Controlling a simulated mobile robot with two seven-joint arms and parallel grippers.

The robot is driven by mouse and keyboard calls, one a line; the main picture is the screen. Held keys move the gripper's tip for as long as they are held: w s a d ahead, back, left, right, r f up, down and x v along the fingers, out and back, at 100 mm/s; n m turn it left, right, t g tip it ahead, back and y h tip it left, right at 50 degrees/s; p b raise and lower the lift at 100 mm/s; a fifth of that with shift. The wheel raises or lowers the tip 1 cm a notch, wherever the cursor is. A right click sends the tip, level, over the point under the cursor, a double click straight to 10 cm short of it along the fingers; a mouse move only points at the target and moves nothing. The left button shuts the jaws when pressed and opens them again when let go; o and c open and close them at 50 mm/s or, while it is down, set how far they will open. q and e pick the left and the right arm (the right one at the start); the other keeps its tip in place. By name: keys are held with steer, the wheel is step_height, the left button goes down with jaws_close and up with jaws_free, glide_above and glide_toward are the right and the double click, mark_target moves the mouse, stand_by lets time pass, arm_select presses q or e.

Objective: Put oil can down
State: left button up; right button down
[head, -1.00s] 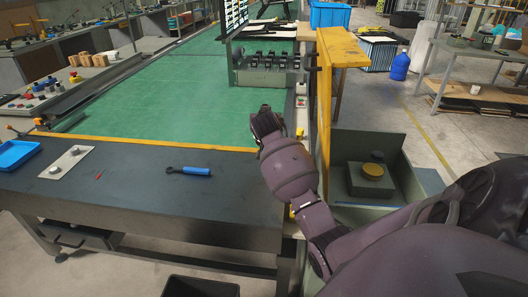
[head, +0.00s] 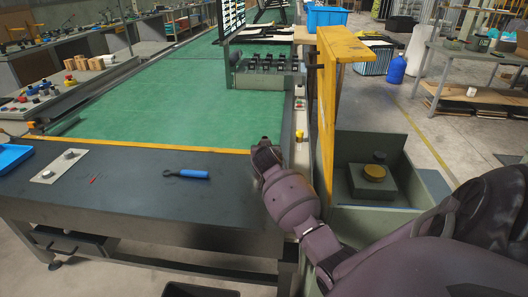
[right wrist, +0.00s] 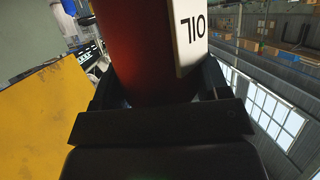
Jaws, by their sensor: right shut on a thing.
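The red oil can (right wrist: 135,40) fills the upper middle of the right wrist view, with a white label reading OIL on its side. My right gripper (right wrist: 158,88) is shut on it, with a dark finger on each side. The can's top and bottom are out of that view. In the head view my right arm reaches in from the right to the right end of the dark workbench (head: 130,205). The can cannot be made out there. My left gripper is not in view.
A blue-handled tool (head: 187,174), a metal plate (head: 58,166) and a blue tray (head: 12,157) lie on the bench. A yellow upright panel (head: 326,110) and a grey-green box structure (head: 375,187) stand close to my right arm.

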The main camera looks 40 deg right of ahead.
steer(key=shift+r, duration=0.2)
steer(key=shift+f, duration=0.15)
steer(key=shift+c, duration=0.6)
jaws_free()
steer(key=shift+r, duration=0.2)
steer(key=p+v, duration=0.2)
steer(key=v, duration=1)
steer(key=shift+f, duration=0.15)
